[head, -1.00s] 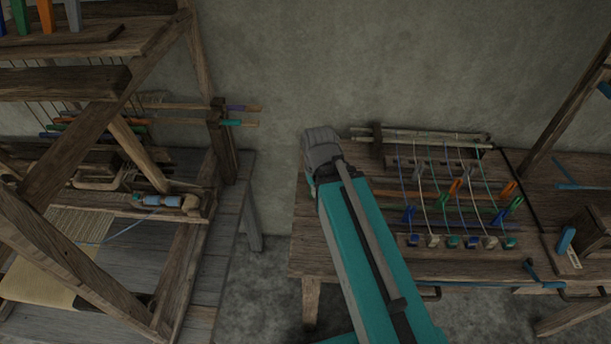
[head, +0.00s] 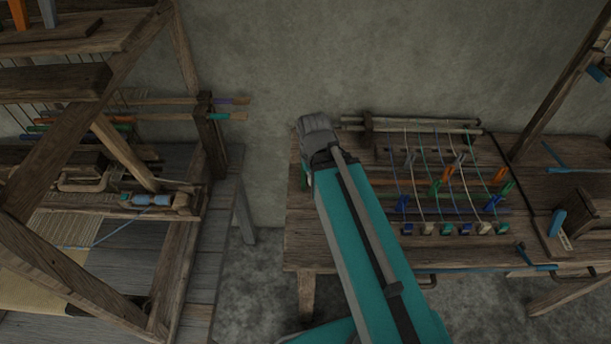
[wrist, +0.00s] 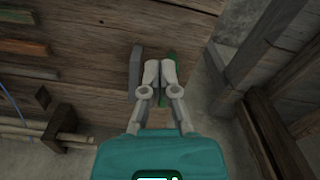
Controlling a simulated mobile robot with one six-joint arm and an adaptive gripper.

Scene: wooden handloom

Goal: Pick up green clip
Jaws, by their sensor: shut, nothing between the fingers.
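In the wrist view my gripper (wrist: 160,72) is shut, its two fingers together and empty, above the wooden tabletop. A green clip (wrist: 172,57) lies just behind and to the right of the fingertips, partly hidden by them. I cannot tell whether the fingers touch it. A grey clip (wrist: 135,67) stands close on the left of the fingers. In the head view my arm covers the gripper. A green piece (head: 303,178) shows at the table's left end beside my arm.
A loom (head: 160,270) stands at left, with a floor gap between. In the wrist view, wooden beams (wrist: 270,125) stand at right and rods (wrist: 40,134) at left.

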